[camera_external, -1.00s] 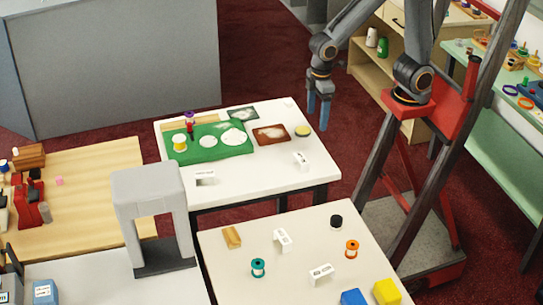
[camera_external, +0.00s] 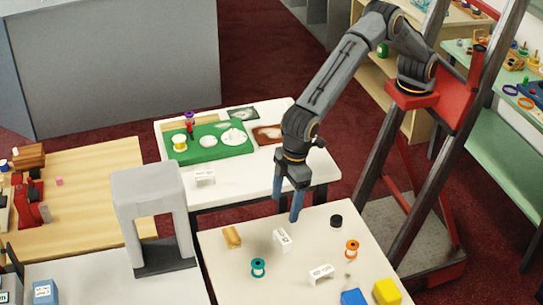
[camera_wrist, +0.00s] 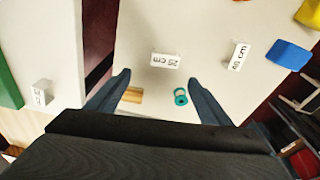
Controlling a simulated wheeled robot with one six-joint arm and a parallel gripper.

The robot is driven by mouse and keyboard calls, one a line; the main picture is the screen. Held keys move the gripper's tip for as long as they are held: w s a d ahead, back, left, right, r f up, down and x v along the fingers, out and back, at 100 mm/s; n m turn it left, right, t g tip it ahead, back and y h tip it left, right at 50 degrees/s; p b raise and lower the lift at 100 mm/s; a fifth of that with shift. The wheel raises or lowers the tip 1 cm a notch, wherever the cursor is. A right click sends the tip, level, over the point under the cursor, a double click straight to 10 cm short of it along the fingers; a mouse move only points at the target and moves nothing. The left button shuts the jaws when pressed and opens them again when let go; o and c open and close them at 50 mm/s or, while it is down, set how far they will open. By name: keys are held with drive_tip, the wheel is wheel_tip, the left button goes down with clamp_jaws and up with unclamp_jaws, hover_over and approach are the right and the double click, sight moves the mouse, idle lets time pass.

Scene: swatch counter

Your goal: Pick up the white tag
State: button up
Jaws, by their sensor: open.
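Several white folded tags with dark print stand about. One tag (camera_external: 282,239) is on the near white table between a wooden block and the spools; in the wrist view it (camera_wrist: 165,61) lies ahead between my fingers. A second tag (camera_external: 321,273) stands nearer the blue block and also shows in the wrist view (camera_wrist: 240,56). A third tag (camera_external: 204,177) is on the back table, at left in the wrist view (camera_wrist: 41,93). My gripper (camera_external: 288,206) is open and empty, pointing down above the near table's back edge, apart from the tags.
The near table also holds the wooden block (camera_external: 232,237), teal spool (camera_external: 258,267), orange spool (camera_external: 351,249), black disc (camera_external: 336,221), blue block (camera_external: 354,297) and yellow block (camera_external: 386,292). A grey arch (camera_external: 150,195) stands left. The back table holds a green mat (camera_external: 180,154).

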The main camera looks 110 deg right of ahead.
hover_over(283, 235)
drive_tip(key=f, duration=0.3)
drive_tip(key=s+d+f, duration=0.1)
drive_tip(key=f, duration=0.1)
drive_tip(key=shift+f, duration=0.3)
drive_tip(key=shift+w+a+f+p, duration=0.2)
drive_tip(key=shift+f+p, duration=0.3)
drive_tip(key=shift+f, duration=0.7)
drive_tip(key=shift+w+a+f+p, duration=0.15)
drive_tip(key=shift+f+p, duration=0.3)
drive_tip(key=shift+f, duration=0.8)
drive_tip(key=shift+w+a+f+p, duration=0.15)
drive_tip(key=shift+f+p, duration=0.35)
drive_tip(key=shift+f, duration=0.7)
drive_tip(key=shift+d, duration=0.1)
drive_tip(key=shift+c, duration=0.3)
drive_tip(key=c, duration=1)
